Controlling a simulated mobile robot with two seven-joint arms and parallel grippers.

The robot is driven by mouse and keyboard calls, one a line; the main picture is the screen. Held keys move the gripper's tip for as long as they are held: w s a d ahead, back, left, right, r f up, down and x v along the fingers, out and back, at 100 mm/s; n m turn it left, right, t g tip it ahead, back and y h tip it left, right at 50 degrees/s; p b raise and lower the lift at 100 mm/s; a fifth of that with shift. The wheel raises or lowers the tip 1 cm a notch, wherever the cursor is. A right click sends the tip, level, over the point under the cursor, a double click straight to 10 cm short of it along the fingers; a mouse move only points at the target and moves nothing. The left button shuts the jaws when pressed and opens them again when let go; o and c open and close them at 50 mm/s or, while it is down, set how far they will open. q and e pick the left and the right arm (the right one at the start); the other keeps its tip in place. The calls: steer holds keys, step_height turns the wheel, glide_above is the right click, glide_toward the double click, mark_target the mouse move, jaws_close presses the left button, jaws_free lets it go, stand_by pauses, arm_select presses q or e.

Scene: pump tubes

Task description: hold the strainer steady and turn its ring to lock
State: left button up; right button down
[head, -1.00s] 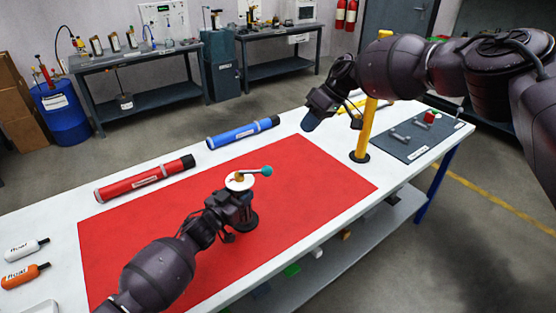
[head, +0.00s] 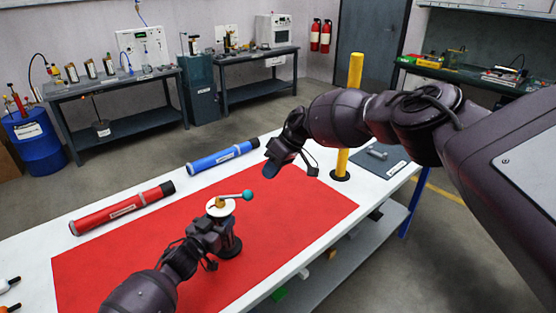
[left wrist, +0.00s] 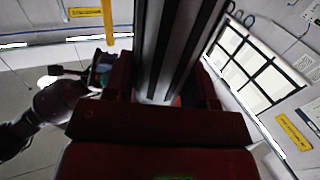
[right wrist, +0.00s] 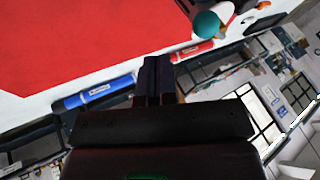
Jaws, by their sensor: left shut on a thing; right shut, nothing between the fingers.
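The strainer (head: 230,243) stands upright on the red mat (head: 290,214), its dark base partly hidden behind my left gripper. On its top is a pale ring (head: 221,208) with a brass centre and a lever ending in a teal ball (head: 248,195). My left gripper (head: 213,226) is shut on the strainer's body below the ring. My right gripper (head: 272,163) is shut and empty, above the mat, up and right of the teal ball. In the right wrist view the ball (right wrist: 206,25) is apart from its fingertips (right wrist: 155,70).
A red tube (head: 122,209) and a blue tube (head: 223,157) lie along the table's far edge. A yellow post (head: 350,105) stands right of my right gripper. The mat's right part is clear.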

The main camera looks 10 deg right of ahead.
steer(key=shift+s+a+f, duration=0.5)
steer(key=shift+s+a, duration=0.2)
steer(key=shift+a, duration=0.2)
steer(key=shift+s+a+f, duration=0.5)
steer(key=shift+s+a, duration=0.2)
steer(key=shift+a, duration=0.2)
steer(key=shift+s, duration=0.75)
steer(key=s+a, duration=0.2)
steer(key=s, duration=0.6)
steer(key=shift+a, duration=0.4)
